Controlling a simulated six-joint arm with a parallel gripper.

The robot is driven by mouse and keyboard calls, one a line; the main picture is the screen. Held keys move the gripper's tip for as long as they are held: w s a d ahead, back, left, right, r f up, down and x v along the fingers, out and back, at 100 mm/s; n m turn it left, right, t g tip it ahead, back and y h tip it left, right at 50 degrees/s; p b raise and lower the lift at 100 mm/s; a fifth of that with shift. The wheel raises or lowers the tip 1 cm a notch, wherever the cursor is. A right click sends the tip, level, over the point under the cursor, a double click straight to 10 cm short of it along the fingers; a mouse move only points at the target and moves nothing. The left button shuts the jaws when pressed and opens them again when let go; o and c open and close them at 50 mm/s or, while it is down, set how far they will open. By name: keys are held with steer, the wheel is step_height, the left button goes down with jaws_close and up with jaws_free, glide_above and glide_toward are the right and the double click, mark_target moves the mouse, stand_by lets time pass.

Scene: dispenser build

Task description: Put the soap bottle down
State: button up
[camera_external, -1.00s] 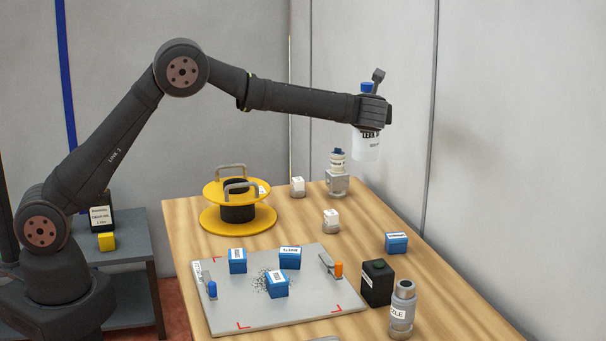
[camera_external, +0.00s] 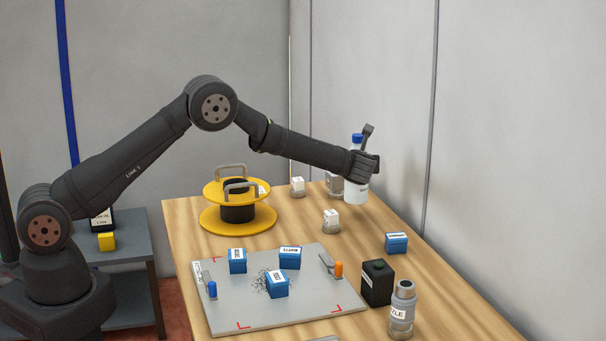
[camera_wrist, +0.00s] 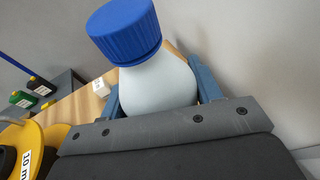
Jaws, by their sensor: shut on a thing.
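The soap bottle (camera_external: 356,191) is white with a blue cap and hangs about upright at the far right of the table. My gripper (camera_external: 361,168) is shut around its upper body. In the wrist view the bottle's pale shoulder (camera_wrist: 160,82) and ribbed blue cap (camera_wrist: 125,32) rise between my blue fingers. The bottle's base appears above or close to the table's far right part; I cannot tell whether it touches. The bottle hides most of a grey stand (camera_external: 334,184) behind it.
Small white-topped pieces (camera_external: 331,221) and (camera_external: 297,187) stand near the bottle. A yellow spool (camera_external: 238,218) is to the left. A blue box (camera_external: 396,243), black container (camera_external: 377,283) and grey nozzle bottle (camera_external: 402,309) stand nearer. The wall (camera_external: 500,150) is close on the right.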

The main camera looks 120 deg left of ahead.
steer(key=shift+s+a+f, duration=0.1)
steer(key=shift+a+f, duration=0.05)
steer(key=shift+f, duration=0.95)
steer(key=shift+s+a+f, duration=0.1)
steer(key=shift+f, duration=0.95)
steer(key=shift+f, duration=0.1)
steer(key=o, duration=1.3)
steer(key=shift+f, duration=0.1)
